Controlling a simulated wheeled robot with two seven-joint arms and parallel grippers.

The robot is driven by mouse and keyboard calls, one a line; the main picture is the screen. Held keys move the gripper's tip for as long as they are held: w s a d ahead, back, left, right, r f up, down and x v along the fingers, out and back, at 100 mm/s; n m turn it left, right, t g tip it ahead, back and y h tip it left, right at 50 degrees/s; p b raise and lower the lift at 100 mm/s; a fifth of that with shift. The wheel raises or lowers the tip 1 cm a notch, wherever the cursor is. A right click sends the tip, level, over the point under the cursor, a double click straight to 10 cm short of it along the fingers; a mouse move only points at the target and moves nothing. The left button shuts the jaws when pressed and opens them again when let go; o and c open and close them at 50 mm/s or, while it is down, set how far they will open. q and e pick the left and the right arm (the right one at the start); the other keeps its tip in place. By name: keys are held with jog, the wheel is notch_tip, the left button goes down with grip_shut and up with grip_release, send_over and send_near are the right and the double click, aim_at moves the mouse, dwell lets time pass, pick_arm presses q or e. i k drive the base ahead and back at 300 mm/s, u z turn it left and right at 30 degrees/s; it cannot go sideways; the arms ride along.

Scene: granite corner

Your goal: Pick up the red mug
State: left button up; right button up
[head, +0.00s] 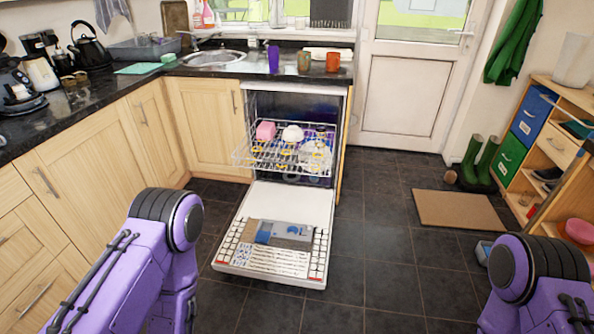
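An orange-red mug (333,62), the nearest in colour to red, stands upright on the dark granite counter (290,70) above the dishwasher. It is the rightmost of three drinking vessels there, near the counter's right end. A brownish-green mug (304,62) stands just left of it, and a tall purple cup (273,59) stands further left. My purple arms show at the lower left and lower right, far in front of the mug. Neither gripper is in view.
The dishwasher door (318,212) is folded down below the mugs. Its upper rack (270,160) is pulled out, with a pink item and pale dishes in it. A sink (213,57) lies left. Dark floor is clear right of the door, up to a brown mat (458,209).

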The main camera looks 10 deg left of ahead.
aim_at(333, 58)
jog(key=k, duration=0.45)
jog(key=z, duration=0.55)
jog(key=i, duration=0.8)
jog(key=z, duration=0.55)
jog(key=i, duration=2.2)
jog(key=u, duration=0.75)
jog(key=i, duration=1.1)
jog(key=u, duration=1)
